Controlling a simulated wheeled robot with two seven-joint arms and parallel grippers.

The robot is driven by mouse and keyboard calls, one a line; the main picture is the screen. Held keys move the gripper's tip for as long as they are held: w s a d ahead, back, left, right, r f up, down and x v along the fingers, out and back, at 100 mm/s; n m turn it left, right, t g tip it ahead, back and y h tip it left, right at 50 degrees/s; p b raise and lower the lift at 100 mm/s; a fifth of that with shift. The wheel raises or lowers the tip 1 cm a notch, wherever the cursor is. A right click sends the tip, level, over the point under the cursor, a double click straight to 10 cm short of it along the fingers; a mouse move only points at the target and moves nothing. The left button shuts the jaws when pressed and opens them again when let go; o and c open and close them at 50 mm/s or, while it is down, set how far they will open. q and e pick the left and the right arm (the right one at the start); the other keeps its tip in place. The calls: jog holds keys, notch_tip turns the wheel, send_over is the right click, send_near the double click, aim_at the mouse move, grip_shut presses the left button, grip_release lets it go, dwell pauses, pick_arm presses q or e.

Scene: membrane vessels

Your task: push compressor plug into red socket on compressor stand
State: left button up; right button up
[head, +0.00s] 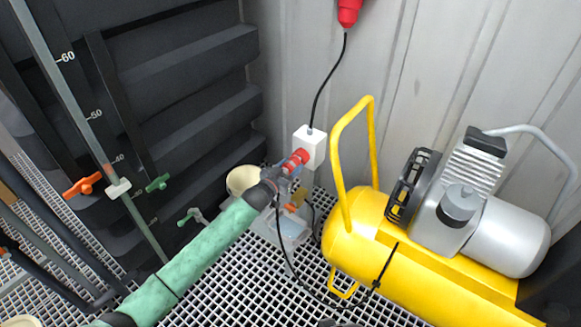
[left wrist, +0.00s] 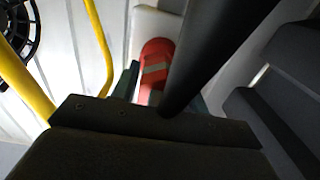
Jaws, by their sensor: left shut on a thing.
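The white socket box (head: 312,144) stands behind the yellow compressor's handle, with the red socket (head: 300,155) on its front left. My left gripper (head: 284,174) is right at the socket, shut on the compressor plug, which its fingers mostly hide. The plug's black cable (head: 281,233) hangs from the gripper and loops to the compressor (head: 360,250). In the left wrist view, a red body with a grey band (left wrist: 155,65) lies against the white box (left wrist: 157,25). I cannot tell where plug and socket meet or how deep the plug sits. My right gripper is not in view.
A red fitting (head: 348,12) hangs above on a black cable to the box. The compressor's yellow handle (head: 338,165) rises just right of the box. A cream bucket (head: 241,180) and a clear container (head: 283,233) stand below on the grating. Black tank walls fill the left.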

pick_arm(q)
jog(key=shift+w+d, duration=0.35)
jog(key=shift+w, duration=0.15)
jog(key=o, duration=1.4)
jog(key=shift+c, duration=0.2)
